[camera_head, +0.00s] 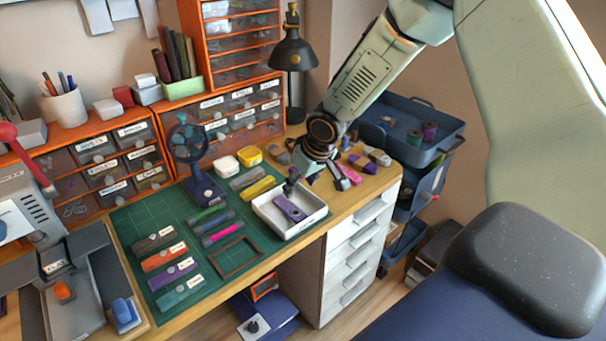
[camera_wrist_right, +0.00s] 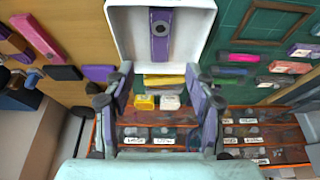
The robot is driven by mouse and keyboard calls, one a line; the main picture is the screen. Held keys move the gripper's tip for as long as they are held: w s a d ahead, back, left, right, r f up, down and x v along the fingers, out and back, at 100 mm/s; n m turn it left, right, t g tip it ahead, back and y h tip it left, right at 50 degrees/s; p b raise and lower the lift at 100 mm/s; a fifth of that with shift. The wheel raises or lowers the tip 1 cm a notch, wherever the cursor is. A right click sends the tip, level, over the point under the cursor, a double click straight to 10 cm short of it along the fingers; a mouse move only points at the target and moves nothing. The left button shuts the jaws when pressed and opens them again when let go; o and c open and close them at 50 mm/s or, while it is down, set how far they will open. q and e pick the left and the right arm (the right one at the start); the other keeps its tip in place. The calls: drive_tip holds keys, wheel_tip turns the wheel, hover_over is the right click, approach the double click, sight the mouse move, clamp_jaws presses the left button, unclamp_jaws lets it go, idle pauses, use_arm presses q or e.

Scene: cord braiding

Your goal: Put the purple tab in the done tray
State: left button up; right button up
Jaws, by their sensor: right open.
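The purple tab (camera_head: 290,208) lies flat inside the white tray (camera_head: 308,227) at the right end of the green mat. It is a long piece with a dark round spot near one end. In the right wrist view the purple tab (camera_wrist_right: 160,38) lies in the white tray (camera_wrist_right: 122,35), beyond my fingertips. My right gripper (camera_head: 303,179) is over the back edge of the tray, open and apart from the tab. In the right wrist view my open right gripper (camera_wrist_right: 159,72) has nothing between its fingers. My left gripper is not in view.
Several labelled coloured bars (camera_head: 173,277) and a brown frame (camera_head: 238,257) lie on the green mat (camera_head: 205,295). A blue fan (camera_head: 203,187) stands left of the tray. Loose coloured pieces (camera_head: 362,164) lie right of my arm. Orange drawer units line the back. A blue cart (camera_head: 425,150) stands at right.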

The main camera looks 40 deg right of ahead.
drive_tip(key=s+a+f+g+y, duration=0.1)
drive_tip(key=s+a+f+g, duration=0.1)
drive_tip(key=s+a+f, duration=0.6)
drive_tip(key=s+a+f+g+y, duration=0.1)
drive_tip(key=s+a+f, duration=0.45)
drive_tip(key=s, duration=0.45)
drive_tip(key=s+f+m+g+h, duration=0.1)
drive_tip(key=s+f+h, duration=0.1)
drive_tip(key=s, duration=1.5)
drive_tip(key=shift+s+f+g, duration=0.2)
drive_tip(key=shift+f+g, duration=0.1)
drive_tip(key=shift+f, duration=0.1)
drive_tip(key=shift+a, duration=0.1)
drive_tip(key=shift+f, duration=0.1)
drive_tip(key=shift+f+b, duration=0.55)
drive_tip(key=shift+b, duration=0.15)
